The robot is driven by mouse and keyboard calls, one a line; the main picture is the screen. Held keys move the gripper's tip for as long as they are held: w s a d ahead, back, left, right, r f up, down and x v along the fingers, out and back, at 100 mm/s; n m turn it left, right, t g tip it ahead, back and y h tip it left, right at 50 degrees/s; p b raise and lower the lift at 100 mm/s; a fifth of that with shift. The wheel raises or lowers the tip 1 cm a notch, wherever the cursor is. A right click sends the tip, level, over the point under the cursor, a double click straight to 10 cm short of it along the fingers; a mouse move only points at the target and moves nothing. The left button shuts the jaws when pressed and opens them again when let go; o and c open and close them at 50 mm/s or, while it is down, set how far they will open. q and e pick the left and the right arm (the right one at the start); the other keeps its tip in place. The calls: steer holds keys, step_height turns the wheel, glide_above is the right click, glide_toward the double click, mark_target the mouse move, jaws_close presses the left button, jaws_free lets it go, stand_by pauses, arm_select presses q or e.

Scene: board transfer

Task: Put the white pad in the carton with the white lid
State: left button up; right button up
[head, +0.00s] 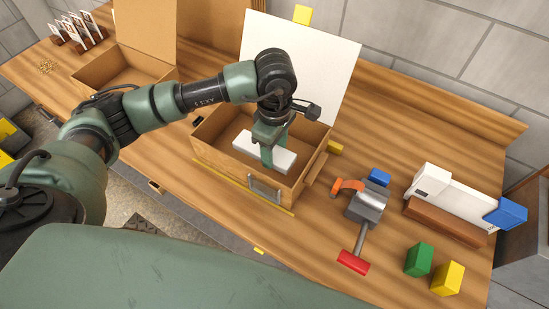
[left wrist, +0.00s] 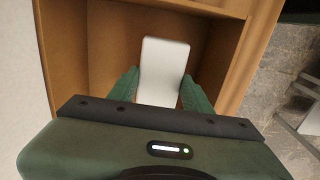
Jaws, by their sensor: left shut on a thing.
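The carton (head: 293,181) is an open brown box on the wooden bench in the head view, with its white lid (head: 318,62) standing up at the back. The white pad (head: 283,159) is inside the carton's opening, held by my left gripper (head: 268,153). In the left wrist view the pad (left wrist: 163,70) is between the green fingers of the left gripper (left wrist: 160,92), with the carton's walls (left wrist: 230,65) around it. I cannot tell whether the pad touches the carton floor. My right gripper is not in view.
Another open carton (head: 100,72) with a brown lid stands to the left. To the right are a grey clamp-like tool (head: 367,203) with a red handle, a white box (head: 455,195), a green block (head: 419,259) and a yellow block (head: 448,278). A card rack (head: 80,35) stands far left.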

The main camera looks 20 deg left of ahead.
mark_target(275, 172)
arm_select(q)
steer(key=shift+f, duration=0.9)
step_height(275, 172, down, 4)
steer(key=shift+f+p, duration=0.1)
steer(key=shift+p, duration=0.6)
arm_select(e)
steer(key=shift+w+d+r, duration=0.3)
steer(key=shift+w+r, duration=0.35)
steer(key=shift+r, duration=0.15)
arm_select(q)
steer(key=shift+f, duration=0.15)
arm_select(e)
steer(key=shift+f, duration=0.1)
arm_select(q)
steer(key=shift+f+b, duration=0.1)
steer(key=shift+b, duration=0.25)
steer(key=o, duration=1.3)
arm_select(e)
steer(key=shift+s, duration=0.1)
